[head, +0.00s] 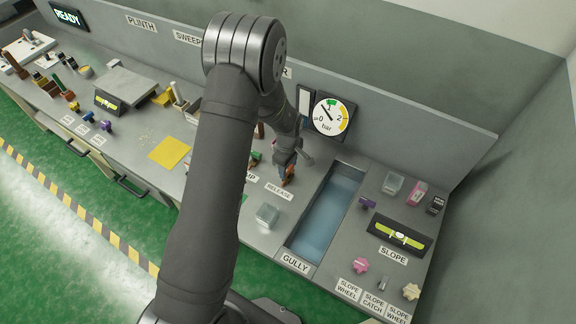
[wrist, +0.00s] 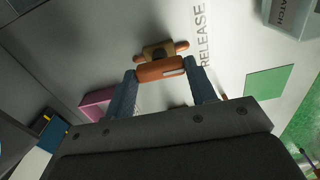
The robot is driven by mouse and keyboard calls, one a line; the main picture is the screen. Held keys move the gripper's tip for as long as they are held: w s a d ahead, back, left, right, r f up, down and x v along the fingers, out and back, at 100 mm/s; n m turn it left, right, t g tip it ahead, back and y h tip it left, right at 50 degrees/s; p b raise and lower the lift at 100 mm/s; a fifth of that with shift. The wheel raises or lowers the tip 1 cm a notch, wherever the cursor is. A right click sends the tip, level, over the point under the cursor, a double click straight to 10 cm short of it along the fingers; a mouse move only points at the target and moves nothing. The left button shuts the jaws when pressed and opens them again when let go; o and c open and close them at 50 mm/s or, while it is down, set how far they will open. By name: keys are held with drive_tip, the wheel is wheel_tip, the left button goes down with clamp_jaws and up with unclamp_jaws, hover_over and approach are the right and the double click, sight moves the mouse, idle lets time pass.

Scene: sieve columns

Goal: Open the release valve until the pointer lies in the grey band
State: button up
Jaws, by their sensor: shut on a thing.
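The release valve has an orange-brown handle (wrist: 158,71), seen in the wrist view beside the RELEASE label (wrist: 203,35). My gripper (wrist: 163,83) is around this handle, one finger at each end, and shut on it. In the head view my gripper (head: 287,174) is at the valve, just above the RELEASE label (head: 279,191), and partly hides it. The round bar gauge (head: 331,117) is on the back wall. Its dark pointer seems to lean up and left, between 0 and 1. Green shows at the top and yellow at the right; I cannot make out a grey band.
The water-filled gully (head: 325,214) lies right of the valve. A clear box (head: 267,215) stands in front of it. The slope level (head: 399,236) and slope wheel (head: 361,265) are farther right. My arm hides part of the bench.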

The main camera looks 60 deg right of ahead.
drive_tip(key=o, duration=1)
wheel_tip(320, 180, up, 17)
drive_tip(key=shift+r, duration=0.15)
wheel_tip(320, 180, down, 17)
drive_tip(key=shift+f, duration=0.2)
idle(0.6)
drive_tip(key=shift+r, duration=0.1)
